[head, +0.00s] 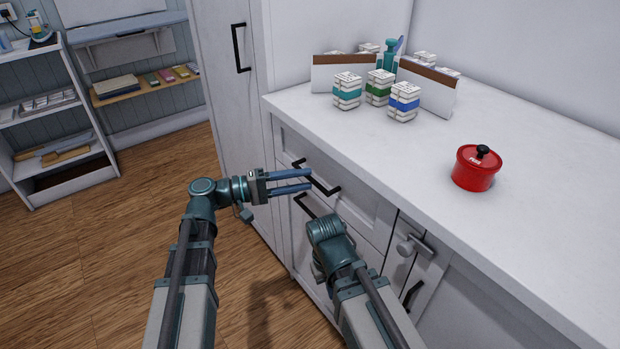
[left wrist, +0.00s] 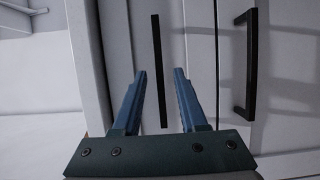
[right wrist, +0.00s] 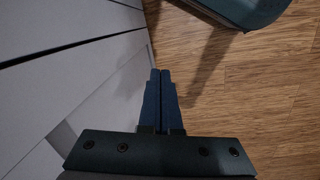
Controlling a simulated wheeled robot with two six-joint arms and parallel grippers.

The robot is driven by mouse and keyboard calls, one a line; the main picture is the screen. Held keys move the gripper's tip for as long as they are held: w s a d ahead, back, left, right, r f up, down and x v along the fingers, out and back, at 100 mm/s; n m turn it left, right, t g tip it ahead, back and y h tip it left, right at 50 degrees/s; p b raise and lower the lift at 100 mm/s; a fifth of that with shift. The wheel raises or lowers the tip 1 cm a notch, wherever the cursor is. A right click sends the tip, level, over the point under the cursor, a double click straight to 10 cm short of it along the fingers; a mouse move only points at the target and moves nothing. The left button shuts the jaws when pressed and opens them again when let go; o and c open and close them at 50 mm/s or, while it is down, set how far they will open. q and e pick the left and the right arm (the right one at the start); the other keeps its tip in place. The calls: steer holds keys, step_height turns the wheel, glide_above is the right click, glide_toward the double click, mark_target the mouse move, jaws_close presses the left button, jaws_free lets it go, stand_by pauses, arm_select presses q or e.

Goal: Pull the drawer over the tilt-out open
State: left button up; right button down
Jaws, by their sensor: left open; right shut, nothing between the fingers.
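The drawer (head: 345,190) is the upper front under the white counter, with a black bar handle (head: 325,184); it looks shut. The tilt-out front (head: 335,240) lies below it, with its own black handle (head: 303,204). My left gripper (head: 312,179) is open at the drawer handle. In the left wrist view, the drawer handle (left wrist: 157,60) lines up between the open fingers (left wrist: 160,72); whether the tips reach around it I cannot tell. The tilt-out handle (left wrist: 250,65) is to the right there. My right gripper (right wrist: 160,74) is shut and empty, pointing down beside the cabinet front.
A tall cabinet (head: 225,100) adjoins on the left. My right forearm crosses in front of the lower cabinet. The wooden floor (head: 110,250) at left is clear.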

arm_select(q)
steer(key=shift+x, duration=1.3)
jaws_close()
stand_by(0.5)
